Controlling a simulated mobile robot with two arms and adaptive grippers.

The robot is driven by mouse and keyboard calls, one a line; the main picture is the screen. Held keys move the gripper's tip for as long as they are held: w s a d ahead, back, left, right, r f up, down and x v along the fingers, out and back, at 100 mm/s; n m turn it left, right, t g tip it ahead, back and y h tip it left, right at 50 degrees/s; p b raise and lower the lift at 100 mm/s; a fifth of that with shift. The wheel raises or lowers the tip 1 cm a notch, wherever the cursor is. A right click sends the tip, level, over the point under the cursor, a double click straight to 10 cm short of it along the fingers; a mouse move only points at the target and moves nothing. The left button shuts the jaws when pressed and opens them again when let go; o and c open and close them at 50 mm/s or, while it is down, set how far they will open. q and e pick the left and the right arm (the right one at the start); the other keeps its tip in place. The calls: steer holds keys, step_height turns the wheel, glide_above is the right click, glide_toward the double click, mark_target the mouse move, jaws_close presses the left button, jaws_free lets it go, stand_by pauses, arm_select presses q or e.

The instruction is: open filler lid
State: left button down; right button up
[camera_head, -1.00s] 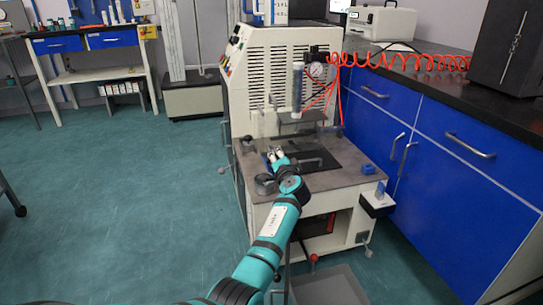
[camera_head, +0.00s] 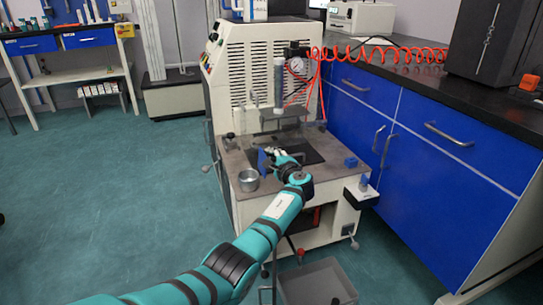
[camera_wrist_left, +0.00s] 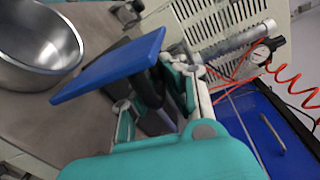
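The blue plate also shows beside the gripper in the head view (camera_head: 262,159). A round metal cup (camera_head: 248,181) stands on the worktop left of the gripper. The left wrist view looks into its open top (camera_wrist_left: 38,40); the cup and blue plate are apart. I cannot tell whether the plate is the filler lid. My right gripper is not in view.
A clear cylinder (camera_head: 279,82) and a pressure gauge (camera_head: 297,65) with a red coiled hose (camera_head: 390,54) are above the worktop. A grey bin (camera_head: 318,284) is on the floor in front.

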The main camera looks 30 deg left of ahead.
arm_select(q)
steer(key=shift+d+f, duration=0.1)
steer(key=shift+f, duration=0.25)
steer(key=c, duration=1.5)
jaws_free()
steer(key=shift+r, duration=0.1)
steer(key=shift+o, duration=0.9)
steer(key=shift+r, duration=0.1)
steer(key=v, duration=1.2)
